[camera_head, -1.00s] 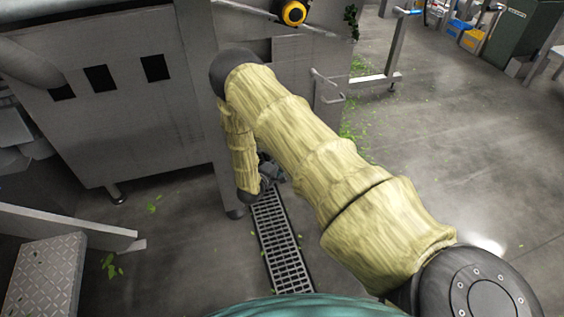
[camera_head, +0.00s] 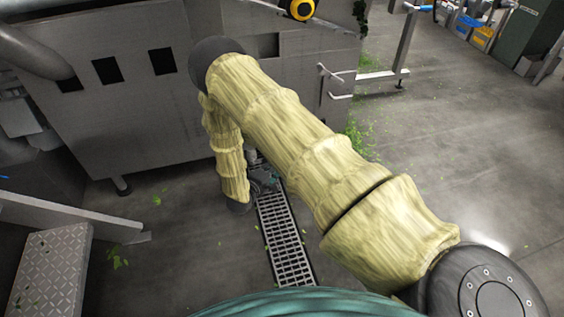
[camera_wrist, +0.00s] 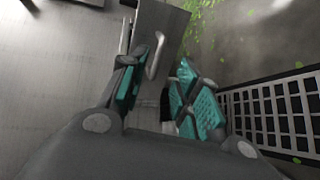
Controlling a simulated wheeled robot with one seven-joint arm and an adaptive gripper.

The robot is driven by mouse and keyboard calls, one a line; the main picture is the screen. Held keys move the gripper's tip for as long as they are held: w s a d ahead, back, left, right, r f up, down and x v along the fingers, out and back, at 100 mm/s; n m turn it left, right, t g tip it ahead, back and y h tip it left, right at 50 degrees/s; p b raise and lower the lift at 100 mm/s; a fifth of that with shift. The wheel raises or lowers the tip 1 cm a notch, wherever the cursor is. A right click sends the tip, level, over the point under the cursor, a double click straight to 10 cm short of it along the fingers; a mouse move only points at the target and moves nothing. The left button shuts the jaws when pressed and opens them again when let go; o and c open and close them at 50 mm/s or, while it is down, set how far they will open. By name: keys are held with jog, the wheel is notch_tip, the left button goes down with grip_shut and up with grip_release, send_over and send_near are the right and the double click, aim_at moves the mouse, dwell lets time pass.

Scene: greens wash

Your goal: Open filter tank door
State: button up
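The grey filter tank (camera_head: 300,100) stands at the top middle of the head view. A door-like panel with a bent metal handle (camera_head: 338,82) is on its right part. In the wrist view, a bent handle (camera_wrist: 155,56) stands out from a grey panel (camera_wrist: 164,22), seen beyond and between my fingers. My gripper (camera_wrist: 158,68) is open, its teal-padded fingers apart with nothing held. In the head view, my gripper (camera_head: 262,180) is small and partly hidden by my arm, low by the tank and above the floor drain.
A slotted floor drain (camera_head: 284,240) runs below my gripper, and its grating (camera_wrist: 270,108) is at the right in the wrist view. A tread-plate step (camera_head: 50,265) is at the lower left. A metal rail frame (camera_head: 385,76) stands right of the tank. Open floor lies at the right.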

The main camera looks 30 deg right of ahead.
jog(key=shift+v, duration=1.45)
